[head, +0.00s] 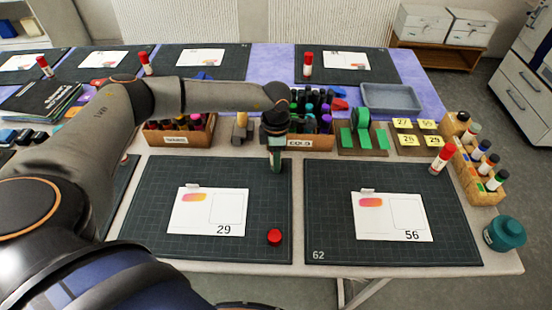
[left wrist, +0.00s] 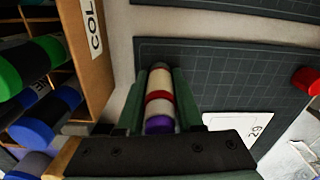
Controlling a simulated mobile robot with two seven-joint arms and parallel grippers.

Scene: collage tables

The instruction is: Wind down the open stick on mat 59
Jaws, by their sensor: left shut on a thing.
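My left gripper (head: 275,160) is low over the far right corner of the near left mat (head: 150,237), beside the box labelled "COLD". In the left wrist view its green fingers are shut on a glue stick (left wrist: 158,100). The stick has a pale, uncapped end, a red band, a white body and a purple end. How far the glue stands out is hard to tell. A loose red cap (head: 274,237) lies on the same mat; it also shows in the left wrist view (left wrist: 307,81). This mat's number is not readable. My right gripper is not in view.
A card marked 29 (head: 208,212) lies on this mat. The mat marked 62 (head: 400,256) lies to its right, with a capped stick (head: 440,160) near its far right corner. The "COLD" box (head: 318,143) and green blocks (head: 363,136) stand behind. A teal jar (head: 505,234) stands at right.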

